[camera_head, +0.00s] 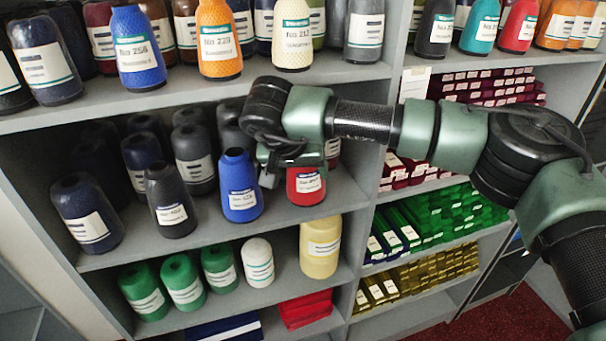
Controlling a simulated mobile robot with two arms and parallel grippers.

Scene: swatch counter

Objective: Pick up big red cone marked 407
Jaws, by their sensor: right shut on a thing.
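A red cone (306,190) with a white label stands at the right end of the middle shelf. Its label is too small to read for sure, and its top is hidden behind my right gripper (288,165). My right arm comes in from the right, and its gripper is at the upper part of the red cone, shut on it. The cone looks upright and at shelf level; I cannot tell whether it touches the shelf. My left gripper is not in view.
A blue cone (239,187) stands close on the left of the gripper, with a dark grey cone (170,200) beyond it. The upper shelf edge (190,97) runs above. A cream cone (320,248) stands below. Shelf divider is right of the red cone.

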